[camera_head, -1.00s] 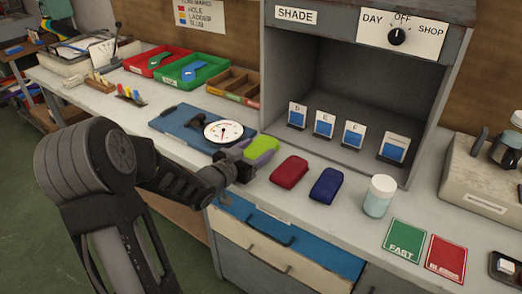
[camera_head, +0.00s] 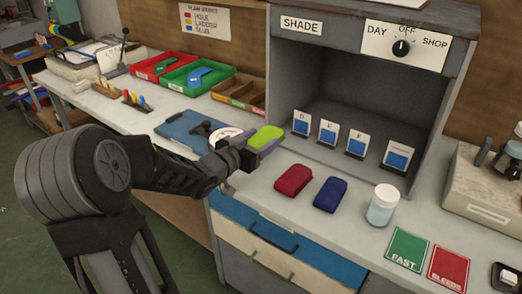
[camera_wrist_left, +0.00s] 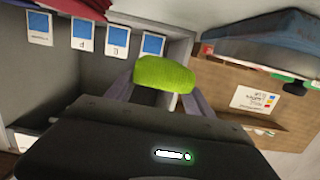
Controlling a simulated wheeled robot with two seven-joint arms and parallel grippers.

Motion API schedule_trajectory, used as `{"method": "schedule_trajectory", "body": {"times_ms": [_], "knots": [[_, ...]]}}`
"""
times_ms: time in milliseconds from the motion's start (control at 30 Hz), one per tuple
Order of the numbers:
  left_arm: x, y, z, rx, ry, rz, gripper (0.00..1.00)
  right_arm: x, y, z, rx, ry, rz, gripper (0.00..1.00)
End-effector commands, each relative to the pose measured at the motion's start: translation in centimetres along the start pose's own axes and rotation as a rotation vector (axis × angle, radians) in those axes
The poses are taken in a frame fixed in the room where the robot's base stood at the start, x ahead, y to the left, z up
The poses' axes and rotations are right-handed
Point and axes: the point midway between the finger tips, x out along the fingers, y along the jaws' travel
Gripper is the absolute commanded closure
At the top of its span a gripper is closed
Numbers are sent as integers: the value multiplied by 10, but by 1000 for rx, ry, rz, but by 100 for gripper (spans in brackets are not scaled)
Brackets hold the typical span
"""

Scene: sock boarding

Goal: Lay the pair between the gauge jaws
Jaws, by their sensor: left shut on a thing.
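My left gripper (camera_head: 257,145) is shut on a lime green folded pair (camera_head: 267,135) and holds it above the bench. In the left wrist view the lime pair (camera_wrist_left: 164,73) sits between the two fingers. The gauge has a blue base plate (camera_head: 176,132) and a white round dial (camera_head: 222,133). It lies on the bench just left of and behind my gripper. My gripper partly hides the dial and that end of the gauge, so I cannot make out the jaws clearly. My right gripper is not in view.
A red pair (camera_head: 294,180) and a navy pair (camera_head: 330,194) lie at the bench front, with a jar (camera_head: 382,206) to their right. The grey shade booth (camera_head: 375,110) holds several blue sample cards. Red (camera_head: 154,66) and green (camera_head: 198,75) trays stand behind the gauge.

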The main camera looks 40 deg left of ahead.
Motion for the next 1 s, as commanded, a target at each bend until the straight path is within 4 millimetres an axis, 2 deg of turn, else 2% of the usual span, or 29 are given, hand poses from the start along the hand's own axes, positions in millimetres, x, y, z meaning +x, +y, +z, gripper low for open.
{"method": "schedule_trajectory", "body": {"times_ms": [33,100,233,1000], "knots": [[-2,0,-14,3,5,-1,86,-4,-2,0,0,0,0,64],[-4,0,-25,2,4,0,86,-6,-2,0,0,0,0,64],[-5,0,-35,0,1,0,86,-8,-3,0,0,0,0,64],[-5,2,-35,0,1,4,86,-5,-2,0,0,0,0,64]]}}
